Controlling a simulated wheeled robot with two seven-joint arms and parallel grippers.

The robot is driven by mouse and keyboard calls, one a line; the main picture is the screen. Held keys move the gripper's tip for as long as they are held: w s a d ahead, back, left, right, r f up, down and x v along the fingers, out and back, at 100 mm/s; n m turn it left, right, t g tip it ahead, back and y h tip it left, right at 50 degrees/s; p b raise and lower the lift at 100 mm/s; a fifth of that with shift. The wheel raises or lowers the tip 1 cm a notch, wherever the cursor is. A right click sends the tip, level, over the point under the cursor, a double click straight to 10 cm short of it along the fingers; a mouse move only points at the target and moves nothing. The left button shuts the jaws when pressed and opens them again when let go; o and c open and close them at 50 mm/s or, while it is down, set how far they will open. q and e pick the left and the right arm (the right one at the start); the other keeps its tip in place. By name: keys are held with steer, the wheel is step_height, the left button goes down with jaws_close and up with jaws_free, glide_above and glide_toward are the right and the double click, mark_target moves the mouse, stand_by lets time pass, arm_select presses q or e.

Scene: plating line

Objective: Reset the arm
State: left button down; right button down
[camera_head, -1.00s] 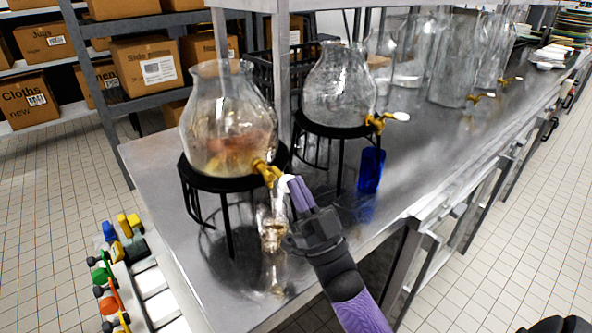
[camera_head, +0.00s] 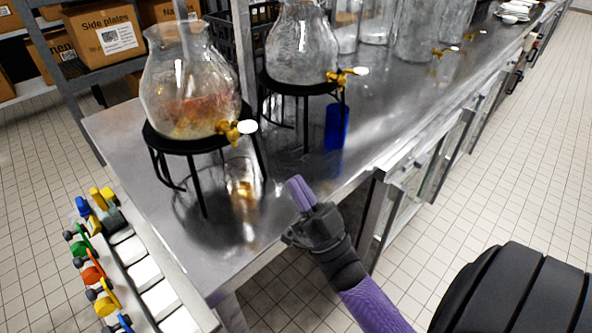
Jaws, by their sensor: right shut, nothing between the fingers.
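My right gripper (camera_head: 298,190), with purple fingers and a black wrist, is shut and empty. It is near the metal counter's front edge, below and to the right of the nearest dispenser's brass tap (camera_head: 228,130). It is apart from the tap and its white handle. The nearest glass dispenser (camera_head: 165,75), with reddish-yellow contents, stands on a black stand (camera_head: 185,146). A clear glass (camera_head: 241,187) with an amber tint appears to stand below the tap; its outline is hard to make out. My left gripper is out of view.
A second dispenser (camera_head: 300,50) stands on a black stand behind, with a blue glass (camera_head: 337,126) below its tap. The steel counter (camera_head: 120,135) has bare metal at its left corner. Floor (camera_head: 500,170) is clear at right.

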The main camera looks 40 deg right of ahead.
steer(key=shift+w, duration=0.1)
steer(key=w+a+f+m+g+h, duration=0.1)
steer(key=a+f+g+h, duration=0.1)
steer(key=f+g, duration=0.35)
steer(key=w+a+f+g+h, duration=0.1)
steer(key=w+a+f+g, duration=0.1)
steer(key=a+f+g, duration=0.3)
steer(key=s+a+f+n+g, duration=0.1)
steer(key=s+a+f+g, duration=0.15)
steer(key=s+g, duration=0.55)
steer(key=s+a+f+n+g, duration=0.1)
steer(key=s+f+g, duration=0.4)
steer(key=s, duration=0.4)
steer(key=s+f+g, duration=0.1)
steer(key=s+f, duration=0.1)
steer(key=f, duration=0.7)
steer(key=s+f+g, duration=0.1)
steer(key=s+f, duration=0.1)
steer(key=f, duration=0.8)
steer(key=s+d+f+g, duration=0.1)
steer(key=s+d+f, duration=0.2)
steer(key=s+f, duration=0.5)
steer(key=s, duration=0.4)
steer(key=shift+n, duration=0.4)
